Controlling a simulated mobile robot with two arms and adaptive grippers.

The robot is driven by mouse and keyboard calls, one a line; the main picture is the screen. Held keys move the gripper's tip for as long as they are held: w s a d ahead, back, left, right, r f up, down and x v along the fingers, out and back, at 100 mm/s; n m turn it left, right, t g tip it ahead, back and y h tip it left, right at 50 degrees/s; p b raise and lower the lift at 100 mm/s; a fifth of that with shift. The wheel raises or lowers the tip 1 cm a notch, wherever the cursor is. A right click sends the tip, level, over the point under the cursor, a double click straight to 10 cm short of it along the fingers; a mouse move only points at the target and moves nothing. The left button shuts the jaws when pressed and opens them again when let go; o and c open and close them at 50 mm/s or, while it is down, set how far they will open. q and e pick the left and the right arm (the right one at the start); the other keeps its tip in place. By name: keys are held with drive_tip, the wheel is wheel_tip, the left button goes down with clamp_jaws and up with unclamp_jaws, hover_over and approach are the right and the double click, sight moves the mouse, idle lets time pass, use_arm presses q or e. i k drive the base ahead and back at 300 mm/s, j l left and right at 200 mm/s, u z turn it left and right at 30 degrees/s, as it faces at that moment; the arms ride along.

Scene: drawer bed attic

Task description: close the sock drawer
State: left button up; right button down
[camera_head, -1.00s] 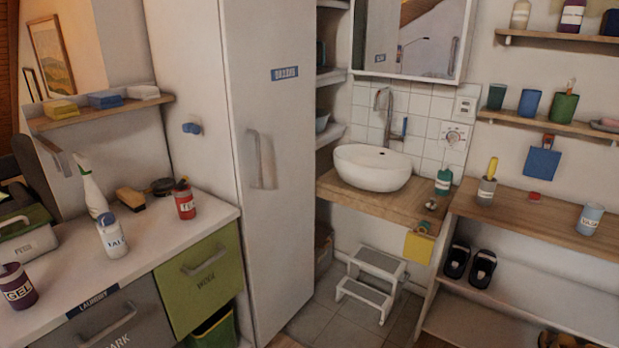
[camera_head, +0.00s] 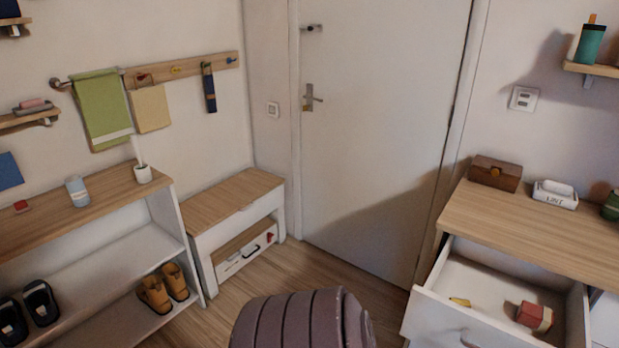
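A white drawer (camera_head: 436,309) at the lower right is pulled out of a cabinet with a wooden top (camera_head: 530,222). A red and beige block (camera_head: 534,316) and a small yellow thing (camera_head: 460,302) lie inside it. Its handle (camera_head: 470,340) is at the bottom edge of the view, and part of the front is cut off. No sock label is readable on it, so I cannot tell if it is the sock drawer. Neither of my grippers is in view.
A ribbed purple-brown rounded thing (camera_head: 302,320) fills the bottom middle. Wooden floor (camera_head: 330,270) shows before the closed white door (camera_head: 375,130). A low bench (camera_head: 232,198) with a small drawer front (camera_head: 245,254) and a shoe shelf (camera_head: 100,270) stand left.

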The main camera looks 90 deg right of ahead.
sight(496, 284)
drive_tip(key=j+z, duration=0.15)
drive_tip(key=z, duration=3.95)
